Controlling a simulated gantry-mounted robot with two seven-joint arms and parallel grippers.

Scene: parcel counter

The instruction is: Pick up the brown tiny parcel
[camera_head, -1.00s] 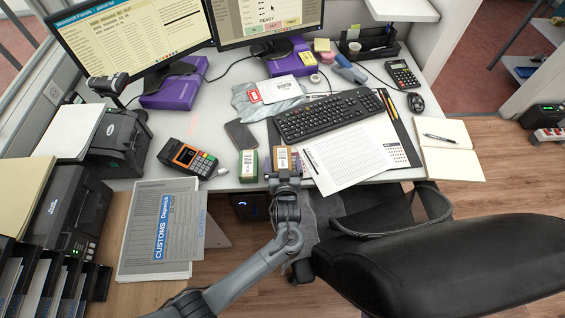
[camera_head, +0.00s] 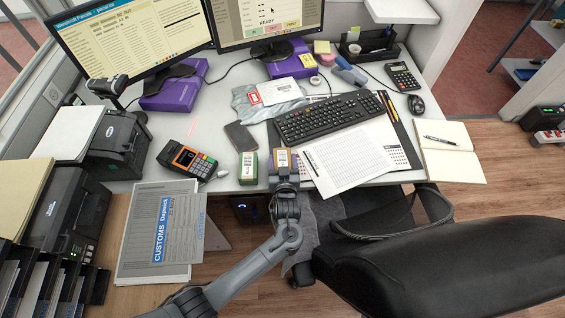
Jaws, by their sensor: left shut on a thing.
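The brown tiny parcel (camera_head: 283,158) is a small box with a white label on its top. It stands near the front edge of the counter, just left of the printed sheet. My left gripper (camera_head: 284,177) reaches it from the front and is shut on it. The gripper hides the parcel's lower front, and I cannot tell whether the parcel is clear of the counter. A similar green parcel (camera_head: 249,168) with a white label stands just to the left, a small gap away. My right gripper is not in view.
The card terminal (camera_head: 188,160) and a dark phone (camera_head: 240,136) lie left of and behind the parcels. The keyboard (camera_head: 328,117) and printed sheet (camera_head: 350,157) are to the right. A black chair (camera_head: 440,255) stands in front of the counter, right of my arm.

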